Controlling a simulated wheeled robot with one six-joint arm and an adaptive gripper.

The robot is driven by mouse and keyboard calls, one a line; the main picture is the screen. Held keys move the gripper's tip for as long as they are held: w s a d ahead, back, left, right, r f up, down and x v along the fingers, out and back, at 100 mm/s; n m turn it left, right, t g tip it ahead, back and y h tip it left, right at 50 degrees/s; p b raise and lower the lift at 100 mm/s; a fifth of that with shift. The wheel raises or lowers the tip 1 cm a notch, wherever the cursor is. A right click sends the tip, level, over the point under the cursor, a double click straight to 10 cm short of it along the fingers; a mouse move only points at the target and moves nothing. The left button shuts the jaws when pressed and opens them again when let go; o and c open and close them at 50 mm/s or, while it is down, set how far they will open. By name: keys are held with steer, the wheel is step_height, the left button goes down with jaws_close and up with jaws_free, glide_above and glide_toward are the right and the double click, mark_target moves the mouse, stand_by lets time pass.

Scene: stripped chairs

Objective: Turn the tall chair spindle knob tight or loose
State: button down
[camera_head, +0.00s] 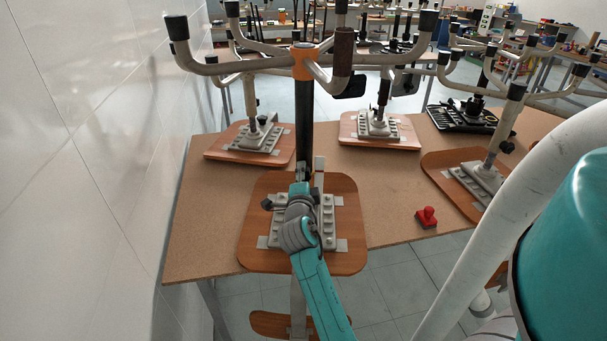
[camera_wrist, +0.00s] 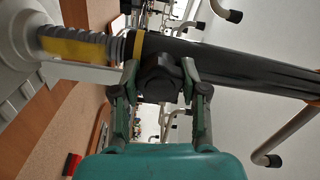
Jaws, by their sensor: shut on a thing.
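My gripper (camera_head: 301,188) is low at the spindle's base. In the wrist view its two fingers stand either side of the black knob (camera_wrist: 160,80) and are shut on it. The knob is hidden behind my gripper in the head view.
Other upturned chair bases stand on wooden seats at the back left (camera_head: 250,140), back middle (camera_head: 380,130) and right (camera_head: 470,175). A small red object (camera_head: 427,217) lies right of the tall chair on the brown table (camera_head: 200,235). A white wall (camera_head: 90,150) is close on the left.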

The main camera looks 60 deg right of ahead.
steer(key=shift+m, duration=0.4)
steer(key=m, duration=0.4)
steer(key=shift+m, duration=0.3)
steer(key=m, duration=0.3)
steer(key=shift+m, duration=0.3)
steer(key=shift+m, duration=0.9)
steer(key=c, duration=0.5)
jaws_free()
